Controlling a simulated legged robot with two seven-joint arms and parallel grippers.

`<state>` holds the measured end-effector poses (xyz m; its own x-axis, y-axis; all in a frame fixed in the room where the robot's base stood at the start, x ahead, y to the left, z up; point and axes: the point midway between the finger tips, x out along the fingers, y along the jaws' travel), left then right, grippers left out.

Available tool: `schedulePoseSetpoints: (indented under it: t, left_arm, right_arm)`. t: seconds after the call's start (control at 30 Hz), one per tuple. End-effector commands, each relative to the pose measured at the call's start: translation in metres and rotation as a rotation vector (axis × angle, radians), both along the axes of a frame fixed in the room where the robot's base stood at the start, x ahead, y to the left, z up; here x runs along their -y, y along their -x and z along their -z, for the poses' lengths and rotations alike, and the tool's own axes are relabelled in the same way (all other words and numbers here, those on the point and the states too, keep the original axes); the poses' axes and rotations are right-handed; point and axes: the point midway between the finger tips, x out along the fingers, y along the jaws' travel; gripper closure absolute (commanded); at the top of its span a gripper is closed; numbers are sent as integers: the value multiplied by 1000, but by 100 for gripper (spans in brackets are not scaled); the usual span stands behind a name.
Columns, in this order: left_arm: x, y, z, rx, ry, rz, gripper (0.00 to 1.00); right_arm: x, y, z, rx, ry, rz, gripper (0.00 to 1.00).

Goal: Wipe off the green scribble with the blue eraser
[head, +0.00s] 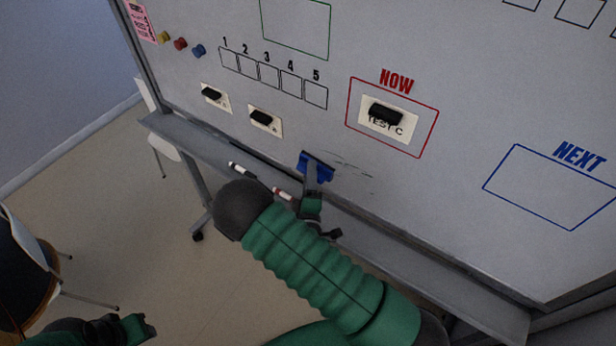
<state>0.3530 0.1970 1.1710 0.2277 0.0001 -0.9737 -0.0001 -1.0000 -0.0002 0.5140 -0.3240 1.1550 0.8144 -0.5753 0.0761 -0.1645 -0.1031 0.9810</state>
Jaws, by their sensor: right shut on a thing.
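The blue eraser (317,163) is against the lower part of the whiteboard, just above its tray. My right gripper (312,186) is shut on it from below. Thin dark marks (352,167) show on the board just right of the eraser; their colour is too dim to call green. The eraser may hide more of them. My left gripper (135,327) is low at the bottom left, away from the board; its jaws are too dark to read.
The marker tray (375,238) runs below the whiteboard (450,210), with a white marker (240,168) and a red-and-white marker (284,194). Cards with black magnets, one in the red NOW box (392,118), sit above. A white chair (30,240) stands at lower left.

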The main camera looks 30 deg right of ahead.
Motion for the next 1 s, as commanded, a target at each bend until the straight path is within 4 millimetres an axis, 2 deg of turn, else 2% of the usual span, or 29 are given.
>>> schedulePoseSetpoints:
  t: [0.43, 0.73, 1.0]
  left_arm:
    - [0, 0, 1, 0, 0, 0, 64]
    - [0, 0, 3, 0, 0, 0, 64]
    - [0, 0, 5, 0, 0, 0, 64]
  right_arm:
    - [7, -2, 0, -1, -1, 0, 87]
    - [17, 25, 1, -3, 2, 1, 87]
    - [22, 38, 1, -1, 2, 0, 87]
